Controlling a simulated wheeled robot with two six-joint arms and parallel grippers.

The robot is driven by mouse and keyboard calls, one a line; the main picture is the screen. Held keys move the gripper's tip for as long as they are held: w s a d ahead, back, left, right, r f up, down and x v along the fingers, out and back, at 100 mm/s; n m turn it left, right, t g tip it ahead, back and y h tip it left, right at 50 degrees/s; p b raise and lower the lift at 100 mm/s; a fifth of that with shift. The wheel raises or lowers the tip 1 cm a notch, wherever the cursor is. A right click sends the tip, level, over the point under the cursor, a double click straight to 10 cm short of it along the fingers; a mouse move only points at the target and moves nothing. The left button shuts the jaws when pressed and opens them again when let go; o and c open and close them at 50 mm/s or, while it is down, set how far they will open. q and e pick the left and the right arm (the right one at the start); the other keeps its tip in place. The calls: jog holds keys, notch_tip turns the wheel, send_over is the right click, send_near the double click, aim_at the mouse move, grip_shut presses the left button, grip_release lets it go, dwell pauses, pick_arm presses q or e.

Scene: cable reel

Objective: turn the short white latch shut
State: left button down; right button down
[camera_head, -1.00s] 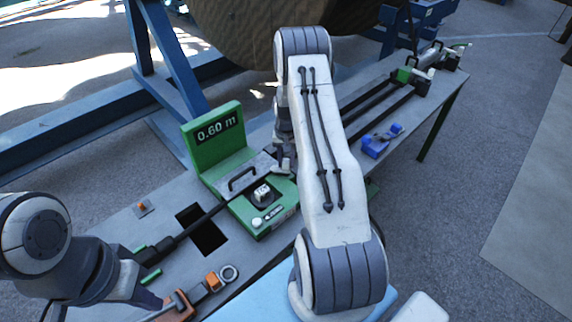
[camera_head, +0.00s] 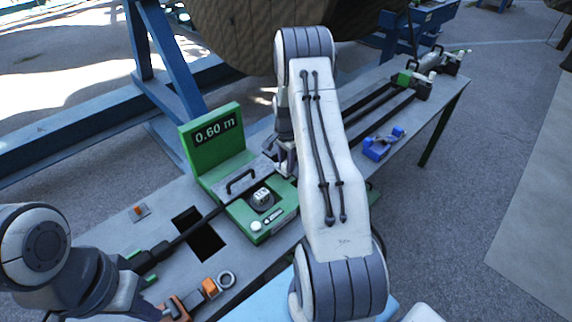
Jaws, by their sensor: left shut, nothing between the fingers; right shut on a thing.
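The green measuring unit (camera_head: 264,230) has an upright panel reading 0.60 m and a grey lid plate (camera_head: 222,190) with a black handle, lying flat. On its front are a white block (camera_head: 261,196), a round white button (camera_head: 256,226) and a small white-marked strip (camera_head: 273,214). I cannot tell for sure which white part is the short latch. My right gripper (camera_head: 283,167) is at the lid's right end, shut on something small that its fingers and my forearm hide. My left gripper (camera_head: 165,308) is low at the left front, shut and empty; its tips are hard to make out.
A black cable (camera_head: 196,224) runs over a dark square opening to the unit. An orange tool (camera_head: 209,287) and a grey ring (camera_head: 226,279) lie at the bench front. A blue device (camera_head: 382,145) and a clamp with white handles (camera_head: 430,77) stand to the right.

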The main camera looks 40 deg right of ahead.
aim_at(286, 162)
jog(key=shift+m, duration=0.3)
jog(key=c, duration=0.6)
grip_release()
jog(key=shift+o, duration=0.2)
jog(key=shift+r, duration=0.1)
notch_tip(286, 162, up, 10)
jog(key=b, duration=0.2)
jog(key=shift+r, duration=0.2)
